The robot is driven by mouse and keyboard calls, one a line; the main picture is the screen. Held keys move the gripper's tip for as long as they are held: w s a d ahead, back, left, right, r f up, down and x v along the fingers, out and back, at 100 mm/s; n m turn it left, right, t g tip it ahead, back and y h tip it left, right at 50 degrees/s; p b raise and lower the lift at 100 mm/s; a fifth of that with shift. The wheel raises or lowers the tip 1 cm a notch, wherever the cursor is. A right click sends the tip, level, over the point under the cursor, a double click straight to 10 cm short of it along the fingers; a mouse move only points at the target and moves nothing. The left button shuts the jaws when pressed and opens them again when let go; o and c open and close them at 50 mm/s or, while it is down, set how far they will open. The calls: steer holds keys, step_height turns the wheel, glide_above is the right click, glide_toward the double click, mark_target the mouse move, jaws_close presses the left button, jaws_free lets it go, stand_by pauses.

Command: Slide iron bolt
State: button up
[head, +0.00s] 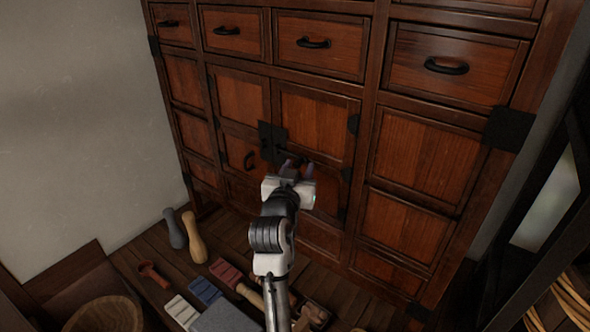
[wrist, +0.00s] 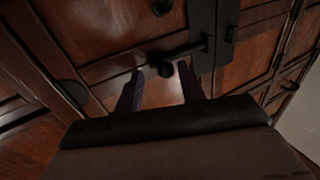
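The dark iron bolt (wrist: 190,49) runs across a black iron plate (wrist: 202,25) on the cabinet doors. A round dark knob (wrist: 166,70) at its end shows in the wrist view. My gripper (wrist: 161,72) is open, with its two dark fingers on either side of the knob. I see gaps between the knob and both fingers; its depth relative to the fingertips is hard to tell. In the head view, my gripper (head: 297,164) is just right of and below the iron plate (head: 272,138) and hides part of the right door (head: 318,118).
The wooden cabinet (head: 425,155) fills the back, with several drawers and black handles (head: 446,66). On the floor at the lower left are a grey pestle-shaped piece (head: 174,228), a tan one (head: 193,238), a red-brown tool (head: 153,273), coloured blocks (head: 205,290) and a round wooden vessel (head: 105,315).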

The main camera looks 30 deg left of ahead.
steer(key=shift+s+a, duration=0.1)
steer(key=shift+s, duration=0.05)
steer(key=shift+s, duration=0.2)
steer(key=b+v, duration=0.3)
steer(key=v, duration=1)
steer(key=shift+b, duration=0.4)
steer(key=shift+s, duration=0.1)
